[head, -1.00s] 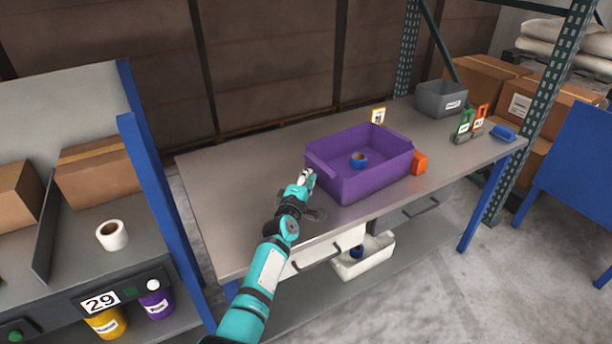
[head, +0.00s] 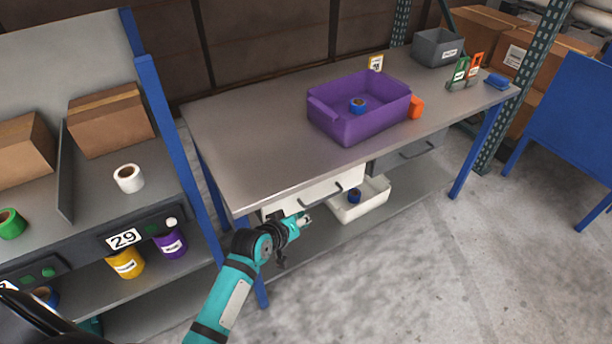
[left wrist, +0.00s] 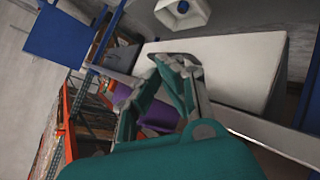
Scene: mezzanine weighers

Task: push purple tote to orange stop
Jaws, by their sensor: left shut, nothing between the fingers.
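The purple tote (head: 352,125) sits upright on the grey workbench (head: 245,150), with a blue roll (head: 357,105) inside. The orange stop (head: 416,107) is at the tote's right end; they look to be touching or nearly so. My left gripper (head: 305,220) is shut and empty. It is below the bench top's front edge, in front of the white drawer (head: 325,190), and clear of the tote. In the left wrist view its fingers (left wrist: 182,65) show close to a white drawer face. My right gripper is out of view.
A white bin (head: 372,208) with a blue roll stands on the lower shelf. A grey bin (head: 437,48), green and orange items and a blue tray (head: 497,82) sit at the bench's right end. The bench left of the tote is clear.

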